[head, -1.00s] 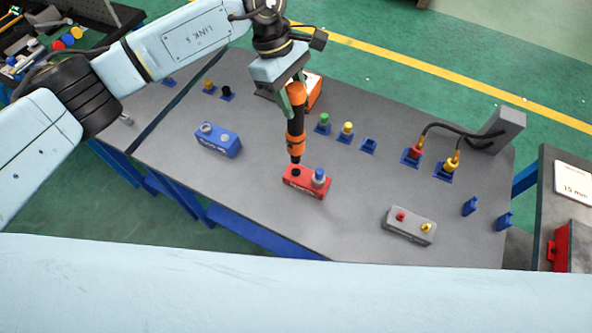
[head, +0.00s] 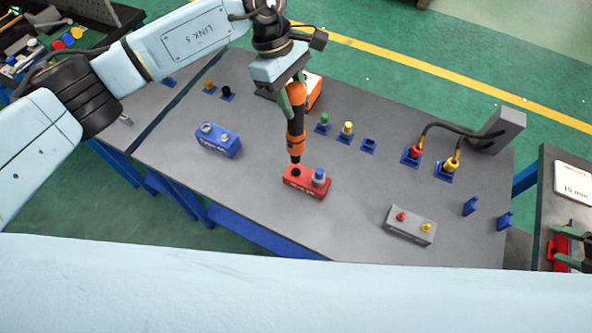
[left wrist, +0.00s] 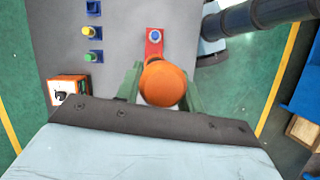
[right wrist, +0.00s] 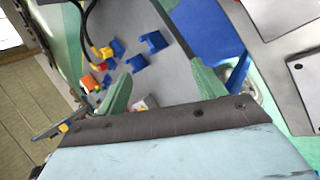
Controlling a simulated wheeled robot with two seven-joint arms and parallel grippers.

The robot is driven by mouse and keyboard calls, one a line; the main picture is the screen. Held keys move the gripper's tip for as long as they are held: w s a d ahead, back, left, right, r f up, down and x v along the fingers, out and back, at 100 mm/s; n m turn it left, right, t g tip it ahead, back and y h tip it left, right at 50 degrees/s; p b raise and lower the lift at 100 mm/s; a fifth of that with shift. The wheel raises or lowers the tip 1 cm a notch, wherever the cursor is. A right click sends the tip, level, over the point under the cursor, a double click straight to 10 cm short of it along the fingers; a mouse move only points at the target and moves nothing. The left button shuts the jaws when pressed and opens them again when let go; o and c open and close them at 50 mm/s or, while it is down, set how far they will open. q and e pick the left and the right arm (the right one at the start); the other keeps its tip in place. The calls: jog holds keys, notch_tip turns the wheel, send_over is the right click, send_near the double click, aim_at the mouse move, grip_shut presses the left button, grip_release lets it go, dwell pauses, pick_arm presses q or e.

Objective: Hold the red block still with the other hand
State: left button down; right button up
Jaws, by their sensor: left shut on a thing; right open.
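The red block (head: 306,189) sits on the grey table, with a dark fitting at its left end and a blue-grey cap at its right. My left gripper (head: 291,92) is shut on an orange and black driver-like tool (head: 296,125), held nearly upright with its lower end at the dark fitting; whether it touches is unclear. In the left wrist view, the tool (left wrist: 163,84) hides part of the red block (left wrist: 154,46). My right gripper (right wrist: 160,85) is open and empty. Its green fingers show at the right edge of the head view, well away from the red block.
A blue block (head: 218,141) stands left of the red one. A grey block (head: 409,226) with red and yellow knobs is at the right. Cabled plugs join a grey box (head: 497,130) behind. Small blue holders line the back. Table around the red block's front is clear.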

jog(key=w+a+r+m+t+h, duration=0.1)
jog(key=w+a+r+m+t, duration=0.25)
jog(key=w+r+m, duration=0.6)
jog(key=w+a+r+m+t+h, duration=0.1)
jog(key=w+a+r+m+t, duration=0.3)
jog(key=w+r, duration=1.05)
jog(key=m+g+y, duration=0.9)
jog(key=m+g, duration=0.1)
jog(key=m, duration=2.4)
send_near(328, 188)
jog(key=shift+a+r, duration=0.3)
jog(key=shift+a, duration=0.25)
jog(key=shift+x, duration=4.5)
